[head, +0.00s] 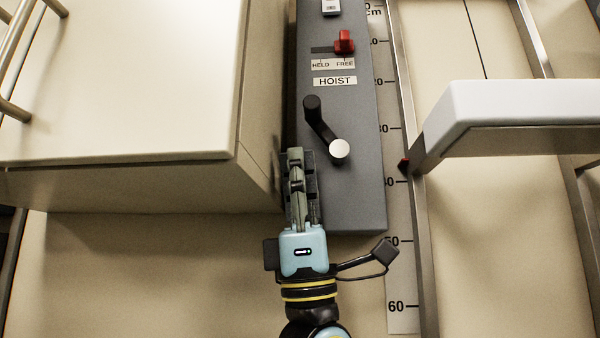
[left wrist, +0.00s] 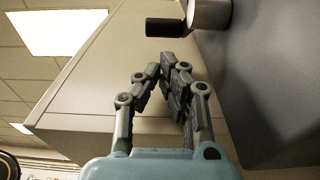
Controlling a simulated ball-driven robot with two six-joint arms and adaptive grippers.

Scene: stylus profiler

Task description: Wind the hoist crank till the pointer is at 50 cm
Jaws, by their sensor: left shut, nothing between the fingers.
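The hoist crank has a black grip (head: 312,102) at its upper left and a silver round cap (head: 339,151) at its lower right, joined by a black arm. It sits on the grey hoist panel (head: 355,200). My left gripper (head: 296,155) is shut and empty, below and left of the crank, apart from it. In the left wrist view my fingers (left wrist: 168,62) point toward the black grip (left wrist: 165,27) and silver cap (left wrist: 208,12). The red pointer (head: 404,163) reads between 30 and 40 on the cm scale (head: 402,280), nearer 40. My right gripper is out of view.
A red lever (head: 344,42) on the panel stands at the FREE end of its slot. A large cream box (head: 120,80) is close on the left of the panel. A white arm-like carriage (head: 520,105) juts out at right beside the metal rail (head: 410,100).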

